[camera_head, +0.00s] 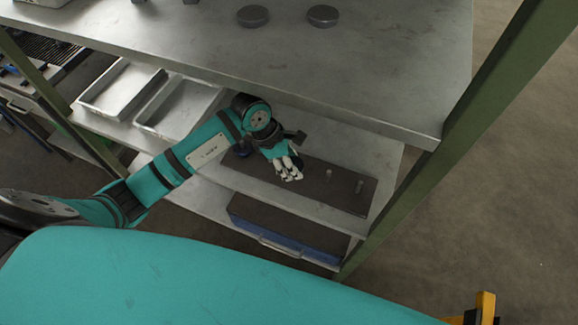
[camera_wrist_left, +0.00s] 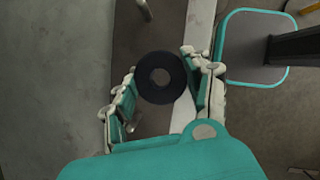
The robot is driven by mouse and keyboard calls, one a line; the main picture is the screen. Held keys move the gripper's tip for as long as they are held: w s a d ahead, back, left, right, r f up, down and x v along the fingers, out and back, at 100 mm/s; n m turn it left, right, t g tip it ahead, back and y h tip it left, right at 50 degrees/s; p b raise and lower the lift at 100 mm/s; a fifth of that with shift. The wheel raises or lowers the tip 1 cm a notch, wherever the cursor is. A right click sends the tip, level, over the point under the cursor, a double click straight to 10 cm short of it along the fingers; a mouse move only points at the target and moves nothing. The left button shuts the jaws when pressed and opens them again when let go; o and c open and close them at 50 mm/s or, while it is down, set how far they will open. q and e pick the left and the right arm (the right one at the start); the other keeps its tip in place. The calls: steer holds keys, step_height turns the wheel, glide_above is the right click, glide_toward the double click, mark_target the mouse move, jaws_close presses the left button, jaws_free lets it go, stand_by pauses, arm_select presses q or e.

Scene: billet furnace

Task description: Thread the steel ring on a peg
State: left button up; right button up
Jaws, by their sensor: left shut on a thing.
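The dark steel ring (camera_wrist_left: 160,96) sits flat-on between the fingers of my left gripper (camera_wrist_left: 162,80) in the wrist view, its hole showing the board beneath. In the head view my left gripper (camera_head: 288,174) is shut on the ring, which is mostly hidden there, over the dark peg board (camera_head: 255,172) on the middle shelf. Two short upright pegs stand on the board to the right of the gripper, a nearer one (camera_head: 328,174) and a farther-right one (camera_head: 359,187). The ring is apart from both. My right gripper is not in view.
The upper shelf (camera_head: 380,85) overhangs the board, with two dark discs (camera_head: 253,16) on top. Pale trays (camera_head: 180,105) stand left of my arm. A green post (camera_head: 440,150) rises at the right. A blue case (camera_head: 285,232) lies on the lower shelf.

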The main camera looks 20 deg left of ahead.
arm_select(q)
steer(key=shift+w+d+b, duration=0.1)
steer(key=shift+w+b, duration=0.7)
steer(key=shift+w, duration=1.35)
steer(key=shift+f+b, duration=1.15)
steer(key=shift+f, duration=0.15)
steer(key=o, duration=1.6)
steer(key=shift+c, duration=0.2)
steer(key=shift+s+f, duration=0.1)
steer(key=w+v, duration=0.1)
steer(key=v, duration=0.6)
steer(key=shift+s+r, duration=0.25)
steer(key=shift+s, duration=0.2)
